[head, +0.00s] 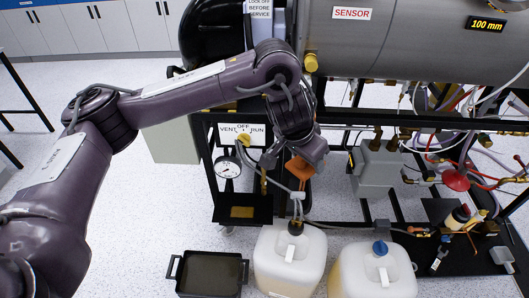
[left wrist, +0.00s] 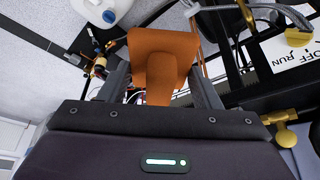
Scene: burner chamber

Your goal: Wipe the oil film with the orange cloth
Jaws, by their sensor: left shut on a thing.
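My left gripper (head: 303,160) comes in from the left and is shut on the orange cloth (head: 299,168), above the black rack. In the left wrist view the orange cloth (left wrist: 165,48) sits between the two fingers of my left gripper (left wrist: 160,85). A flat amber patch (head: 242,212) lies on a small black shelf (head: 228,219), below and left of the cloth; it looks like the oil film. The cloth is in the air, apart from that patch. My right gripper is not in view.
A pressure gauge (head: 228,167) and a VENT/RUN valve (head: 243,140) are just left of the gripper. Two white jugs (head: 290,260) (head: 373,272) and a black pan (head: 211,273) stand in front. Hoses hang beside the cloth. A large cylinder (head: 420,45) is overhead.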

